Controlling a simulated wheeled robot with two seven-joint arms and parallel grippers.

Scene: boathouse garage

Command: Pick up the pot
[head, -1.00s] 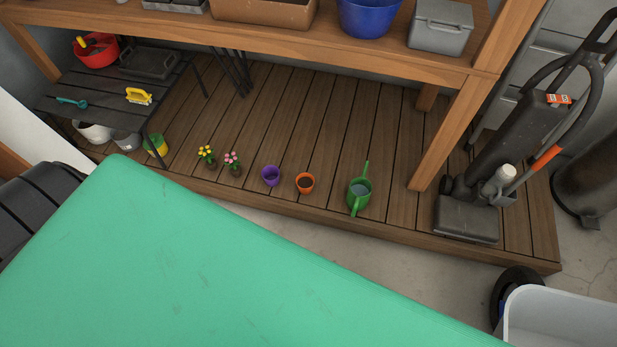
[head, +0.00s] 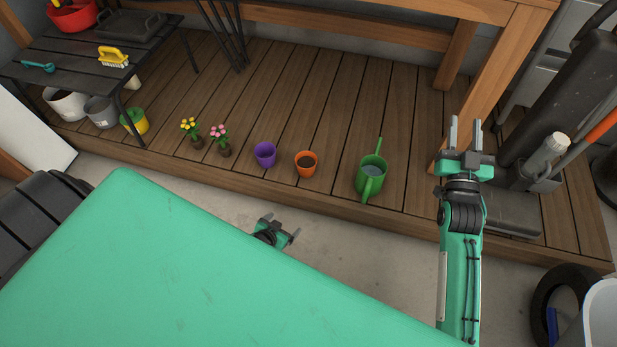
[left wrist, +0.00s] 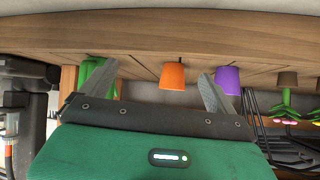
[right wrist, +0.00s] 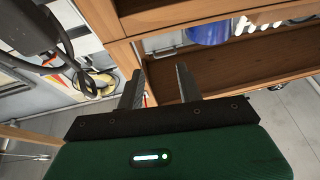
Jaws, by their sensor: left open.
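An orange pot (head: 306,164) with dark soil stands upright on the wooden deck. A purple pot (head: 265,154) stands just left of it. My left gripper (head: 283,227) is open and empty, low in front of the deck edge, apart from both pots. In the left wrist view, the orange pot (left wrist: 172,76) shows beyond and between the spread fingers, and the purple pot (left wrist: 228,79) is right of it. My right gripper (head: 465,121) is raised in front of the bench leg, its fingers apart and empty.
A green watering can (head: 371,175) stands right of the orange pot. Two small flower plants (head: 221,140) stand left of the purple pot. The wooden deck (head: 310,95) is mostly clear behind the pots. A low black table (head: 95,75) holds tools at left.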

